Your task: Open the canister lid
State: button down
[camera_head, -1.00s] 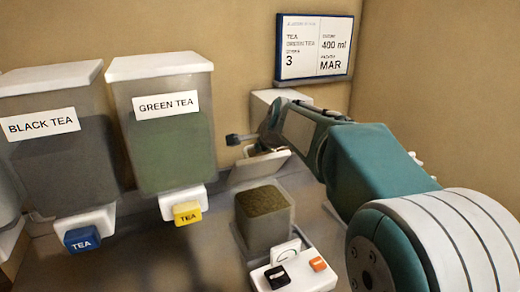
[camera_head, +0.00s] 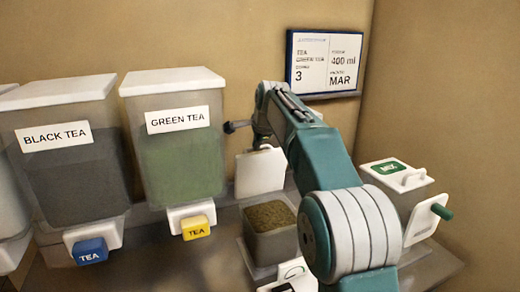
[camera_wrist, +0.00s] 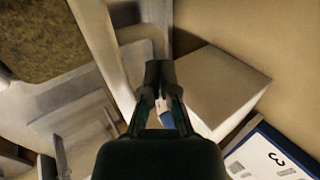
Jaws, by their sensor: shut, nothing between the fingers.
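The canister (camera_head: 268,244) is a grey square container with green-brown leaves in it, and its top is open. A pale lid panel (camera_head: 260,172) stands nearly upright at its back edge. In the wrist view the leaves (camera_wrist: 45,38) show at the top left, and a pale edge that looks like the lid (camera_wrist: 103,50) runs beside my fingers. My gripper (camera_wrist: 160,75) is shut and empty, on the far side of that edge from the leaves. In the head view its fingertips are mostly hidden at the lid's top; I cannot tell whether they touch it.
Black tea (camera_head: 65,160) and green tea (camera_head: 180,150) dispensers stand on the left. A lidded box with a green label (camera_head: 398,190) and green-tipped handle stands on the right. A white box (camera_wrist: 222,85) is close beside my fingers. A sign (camera_head: 325,63) hangs on the wall.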

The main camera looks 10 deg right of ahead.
jog(key=shift+w+a+f, duration=0.1)
jog(key=shift+w+a, duration=0.05)
jog(key=shift+w, duration=0.4)
jog(key=shift+w+a+f, duration=0.1)
jog(key=shift+w, duration=0.45)
jog(key=shift+r, duration=0.1)
